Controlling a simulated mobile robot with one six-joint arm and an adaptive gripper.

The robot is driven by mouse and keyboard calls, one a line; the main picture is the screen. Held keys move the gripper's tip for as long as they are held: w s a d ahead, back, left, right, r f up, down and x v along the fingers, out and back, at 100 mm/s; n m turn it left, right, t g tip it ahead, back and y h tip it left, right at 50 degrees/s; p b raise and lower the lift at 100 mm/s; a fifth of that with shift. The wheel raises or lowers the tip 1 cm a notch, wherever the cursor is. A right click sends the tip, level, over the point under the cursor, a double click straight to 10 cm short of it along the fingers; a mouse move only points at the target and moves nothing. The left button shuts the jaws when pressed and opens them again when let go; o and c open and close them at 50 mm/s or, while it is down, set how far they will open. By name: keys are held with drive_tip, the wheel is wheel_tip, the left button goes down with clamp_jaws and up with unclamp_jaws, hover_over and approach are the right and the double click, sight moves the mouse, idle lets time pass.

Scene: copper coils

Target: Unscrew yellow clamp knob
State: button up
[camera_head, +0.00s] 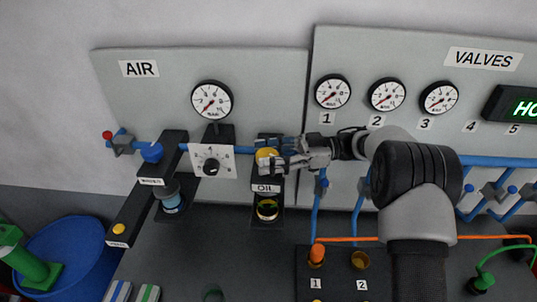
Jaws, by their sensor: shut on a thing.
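The yellow clamp knob (267,157) sits above the OIL label on the AIR panel's blue pipe line. My gripper (270,161) reaches it from the right, with its fingers shut around the knob. The fingers hide part of the knob. Below the label, a bowl with a yellowish rim (267,210) hangs on the black oil unit. Whether the knob has turned cannot be told.
Left of the knob are a pressure dial (212,161), a round gauge (211,100) and the black WATER unit with a blue knob (151,152). Blue pipes (318,205) run down to the right. An orange knob (317,254) stands on a black block below. A blue tub (62,262) is lower left.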

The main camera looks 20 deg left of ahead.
drive_tip(key=shift+r, duration=0.25)
drive_tip(key=o, duration=0.8)
drive_tip(key=shift+s+a, duration=0.1)
drive_tip(key=shift+a, duration=0.05)
drive_tip(key=shift+o, duration=1.4)
drive_tip(key=shift+f, duration=0.15)
drive_tip(key=shift+f+t+y+b, duration=0.1)
drive_tip(key=shift+t+y+b, duration=0.2)
drive_tip(key=shift+t+b, duration=0.1)
